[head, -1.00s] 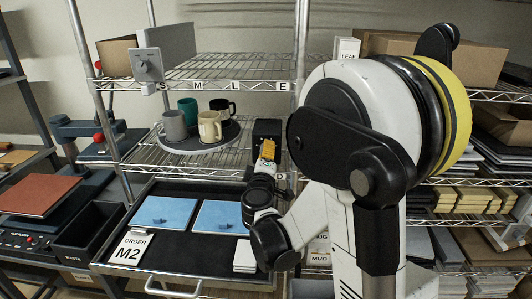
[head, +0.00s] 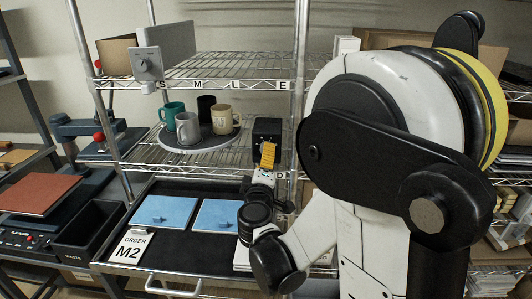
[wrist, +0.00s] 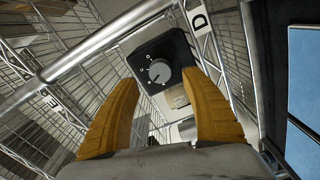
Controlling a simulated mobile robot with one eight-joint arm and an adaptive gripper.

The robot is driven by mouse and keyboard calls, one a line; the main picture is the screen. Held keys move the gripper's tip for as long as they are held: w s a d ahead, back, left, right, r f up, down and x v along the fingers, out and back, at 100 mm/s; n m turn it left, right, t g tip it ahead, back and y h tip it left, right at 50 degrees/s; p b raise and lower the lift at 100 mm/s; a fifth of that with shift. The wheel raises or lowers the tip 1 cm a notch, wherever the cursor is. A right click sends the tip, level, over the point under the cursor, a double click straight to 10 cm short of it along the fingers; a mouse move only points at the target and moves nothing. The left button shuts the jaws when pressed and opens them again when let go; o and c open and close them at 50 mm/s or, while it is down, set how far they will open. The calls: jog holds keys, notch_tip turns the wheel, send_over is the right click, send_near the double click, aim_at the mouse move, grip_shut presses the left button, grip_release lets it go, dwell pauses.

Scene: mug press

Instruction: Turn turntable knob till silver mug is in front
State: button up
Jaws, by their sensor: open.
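The round turntable (head: 195,147) is on the middle wire shelf with several mugs on it. The silver-grey mug (head: 187,128) stands at the front, slightly left of center. A teal mug (head: 172,113) is at the left, a black mug (head: 206,108) at the back and a cream mug (head: 223,120) at the right. The black control box (head: 267,127) is right of the turntable. Its round knob (wrist: 159,72) shows in the wrist view. My gripper (wrist: 162,80) is open, its yellow fingers spread either side of the knob; I cannot tell if they touch it. It also shows in the head view (head: 267,154).
A pale panel with another dial (head: 147,63) sits on the upper shelf. Below, a dark tray holds blue pads (head: 165,212) and an order card (head: 130,247). A metal shelf post (head: 298,100) stands just right of the control box.

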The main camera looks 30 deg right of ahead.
jog(key=v, duration=0.7)
jog(key=shift+s, duration=0.1)
jog(key=s+f+m+g+y, duration=0.3)
jog(key=s+f+m+g, duration=0.15)
jog(key=s, duration=0.25)
jog(key=s+a+f+m+g+y, duration=0.1)
jog(key=s+a+m+g+y, duration=0.2)
jog(key=s+a+y, duration=0.4)
jog(key=s+a, duration=0.3)
jog(key=a, duration=0.1)
jog(key=shift+a, duration=0.3)
